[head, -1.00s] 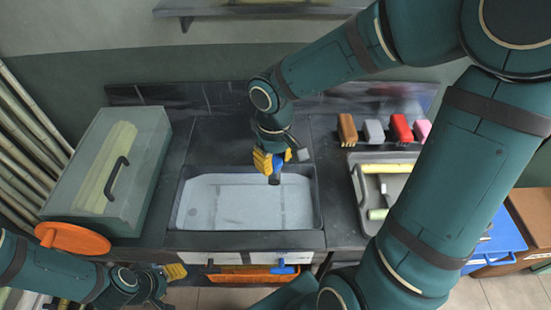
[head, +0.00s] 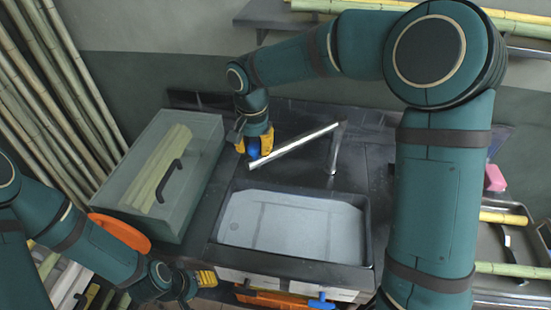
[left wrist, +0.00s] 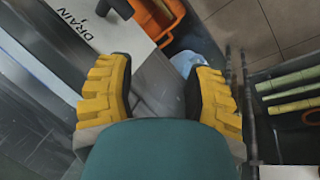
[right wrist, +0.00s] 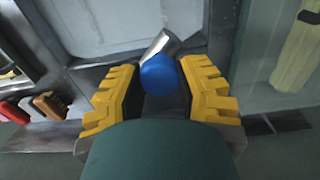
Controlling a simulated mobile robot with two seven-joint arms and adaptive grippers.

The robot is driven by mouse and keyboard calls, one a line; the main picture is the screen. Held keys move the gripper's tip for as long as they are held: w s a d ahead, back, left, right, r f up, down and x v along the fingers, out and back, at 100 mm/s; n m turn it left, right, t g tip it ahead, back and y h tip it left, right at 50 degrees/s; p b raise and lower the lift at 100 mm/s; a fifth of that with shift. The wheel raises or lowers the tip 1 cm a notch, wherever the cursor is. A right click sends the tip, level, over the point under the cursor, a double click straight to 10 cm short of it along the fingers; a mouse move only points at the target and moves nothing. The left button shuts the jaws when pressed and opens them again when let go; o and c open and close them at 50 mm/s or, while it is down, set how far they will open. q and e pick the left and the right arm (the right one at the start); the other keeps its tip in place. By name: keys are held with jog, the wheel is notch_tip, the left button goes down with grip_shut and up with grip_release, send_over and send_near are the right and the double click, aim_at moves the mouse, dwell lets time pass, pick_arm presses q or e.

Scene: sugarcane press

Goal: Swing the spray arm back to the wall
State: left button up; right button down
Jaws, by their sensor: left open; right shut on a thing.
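The spray arm (head: 292,146) is a thin silvery tube running from a short upright post (head: 335,150) behind the sink to a blue end (head: 254,149) at the left. My right gripper (head: 256,143) is shut on the blue end, behind the sink's back left corner and near the back wall. The blue end (right wrist: 160,73) shows between the yellow fingers in the right wrist view, with part of the metal tube beyond it. My left gripper (head: 205,280) is open and empty, low in front of the counter; its fingers are spread in the left wrist view (left wrist: 160,95).
The sink (head: 292,225) is in the middle. A clear-lidded box (head: 205,170) with cane stands left of my right gripper, with an orange disc (head: 120,232) by it. A tray (head: 500,285) with cane is at the right. An orange bin (left wrist: 150,20) is under the counter.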

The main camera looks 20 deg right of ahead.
jog(key=w+m+p, duration=0.6)
jog(key=w+p, duration=0.1)
jog(key=w, duration=0.8)
jog(key=shift+a, duration=0.2)
jog(key=shift+w+f, duration=0.1)
jog(key=c, duration=0.5)
grip_release()
jog(key=shift+r, duration=3.8)
